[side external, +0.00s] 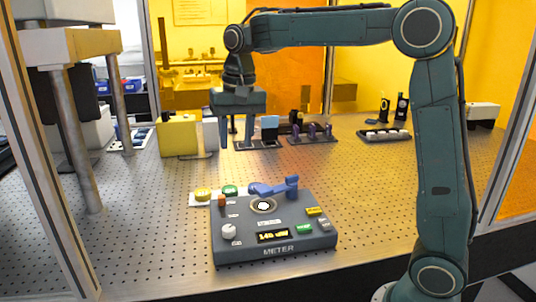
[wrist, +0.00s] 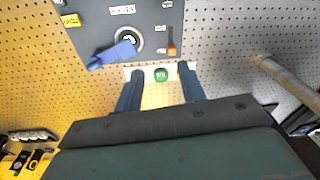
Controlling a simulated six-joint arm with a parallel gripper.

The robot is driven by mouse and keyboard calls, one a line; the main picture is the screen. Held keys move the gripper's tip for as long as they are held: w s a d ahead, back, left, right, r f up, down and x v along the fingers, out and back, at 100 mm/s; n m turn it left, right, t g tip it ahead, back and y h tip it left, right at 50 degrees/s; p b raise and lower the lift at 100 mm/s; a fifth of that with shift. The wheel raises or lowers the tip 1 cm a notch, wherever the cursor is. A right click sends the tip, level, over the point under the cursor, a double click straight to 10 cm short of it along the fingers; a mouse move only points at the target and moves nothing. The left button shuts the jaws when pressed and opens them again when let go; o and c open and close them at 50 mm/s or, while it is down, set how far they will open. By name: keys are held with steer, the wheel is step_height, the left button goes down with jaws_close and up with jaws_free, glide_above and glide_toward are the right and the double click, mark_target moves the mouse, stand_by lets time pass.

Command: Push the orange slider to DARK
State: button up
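The orange slider (side external: 221,201) stands at the back left corner of the dark grey METER box (side external: 275,250). In the wrist view the slider (wrist: 171,48) shows as a small orange piece on the box near its edge, just beyond my fingertips. My gripper (side external: 237,140) is above the table behind the box, pointing down, with its fingers apart and nothing between them. In the wrist view its fingers (wrist: 159,70) are spread, and the slider lies beyond the right fingertip, apart from it. I cannot read a DARK label.
A blue lever arm (side external: 272,188) lies by a round port on the box. A white strip with a yellow button (side external: 202,194) and a green button (side external: 230,190) sits behind the box. A yellow block (side external: 178,136) and small optics stand farther back. The table right of the box is clear.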

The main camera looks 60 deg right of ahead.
steer(key=m+g, duration=0.1)
steer(key=m, duration=0.1)
glide_above(221, 196)
step_height(221, 196, down, 4)
steer(key=shift+d+r, duration=0.1)
steer(key=shift+d, duration=0.05)
step_height(221, 196, down, 14)
steer(key=shift+r, duration=0.1)
stand_by(0.6)
jaws_close()
